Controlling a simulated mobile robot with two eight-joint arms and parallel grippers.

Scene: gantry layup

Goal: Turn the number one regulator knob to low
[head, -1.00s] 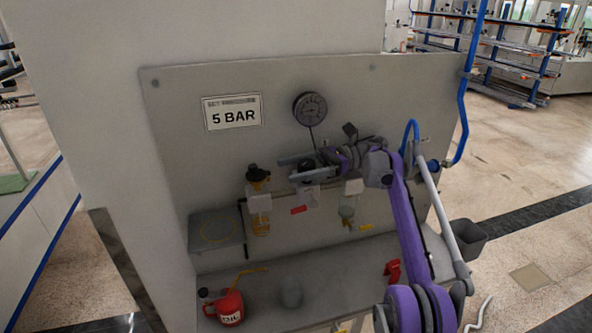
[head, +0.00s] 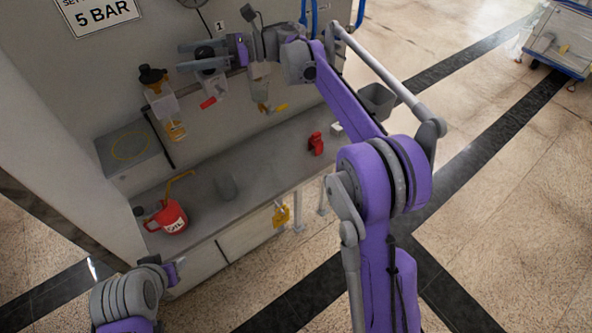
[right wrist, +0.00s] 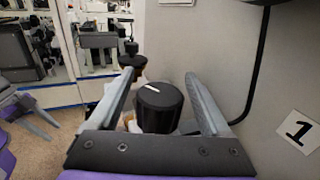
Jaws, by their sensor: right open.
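The black number one regulator knob (right wrist: 158,108) stands between the two spread fingers of my right gripper (right wrist: 160,72) in the right wrist view. The fingers are beside it with gaps, and a white pointer line shows on its top. A number 1 label (right wrist: 299,131) is on the panel near it and also shows in the head view (head: 220,27). In the head view my right gripper (head: 188,56) reaches the panel from the right, its fingers around the dark knob (head: 204,53). My left gripper (head: 172,273) is low at the left edge of the bench, its jaws unclear.
Another regulator with a black top (head: 152,76) stands left of my right gripper. A 5 BAR sign (head: 101,12) is on the panel.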

